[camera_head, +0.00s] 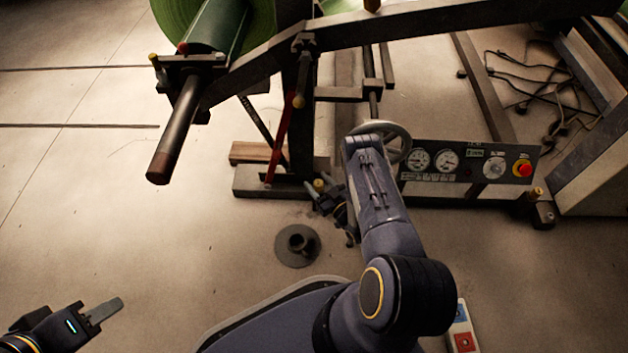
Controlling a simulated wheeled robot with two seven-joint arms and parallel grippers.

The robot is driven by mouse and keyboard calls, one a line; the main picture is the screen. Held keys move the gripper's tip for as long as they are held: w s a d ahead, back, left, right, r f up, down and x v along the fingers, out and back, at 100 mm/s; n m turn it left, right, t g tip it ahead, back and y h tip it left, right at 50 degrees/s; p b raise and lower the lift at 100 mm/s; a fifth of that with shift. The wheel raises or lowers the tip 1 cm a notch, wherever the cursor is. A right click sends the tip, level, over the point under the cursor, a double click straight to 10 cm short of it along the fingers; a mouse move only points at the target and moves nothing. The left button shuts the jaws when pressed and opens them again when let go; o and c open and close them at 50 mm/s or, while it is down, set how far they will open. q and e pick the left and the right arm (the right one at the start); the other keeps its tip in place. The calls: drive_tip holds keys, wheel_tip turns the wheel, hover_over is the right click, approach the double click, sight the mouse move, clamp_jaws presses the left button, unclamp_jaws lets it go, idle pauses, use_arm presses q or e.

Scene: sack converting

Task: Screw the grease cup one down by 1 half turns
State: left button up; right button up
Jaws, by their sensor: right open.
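Several small brass-yellow caps that look like grease cups sit on the dark machine frame. One grease cup (319,185) is low on the frame's foot, at my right gripper. Others are on the upright (298,101), at the roll shaft's end (153,57) and at the right foot (537,192). I cannot read which is number one. My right gripper (322,196) is open, with its fingers at the low cup; whether they touch it is hard to tell. My forearm hides part of that hand. My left gripper (104,311) is low at the left, away from the machine, apparently empty.
A handwheel (388,136) and a gauge panel (468,165) with a red stop button (522,168) are right beside my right arm. A dark round-based piece (298,245) stands on the floor. A bare shaft (175,130) juts out at upper left. The left floor is clear.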

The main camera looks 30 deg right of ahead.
drive_tip(key=shift+w+a, duration=0.1)
drive_tip(key=shift+w, duration=0.95)
drive_tip(key=shift+c, duration=0.3)
drive_tip(key=c, duration=0.9)
drive_tip(key=shift+m+h, duration=0.3)
drive_tip(key=shift+h, duration=0.2)
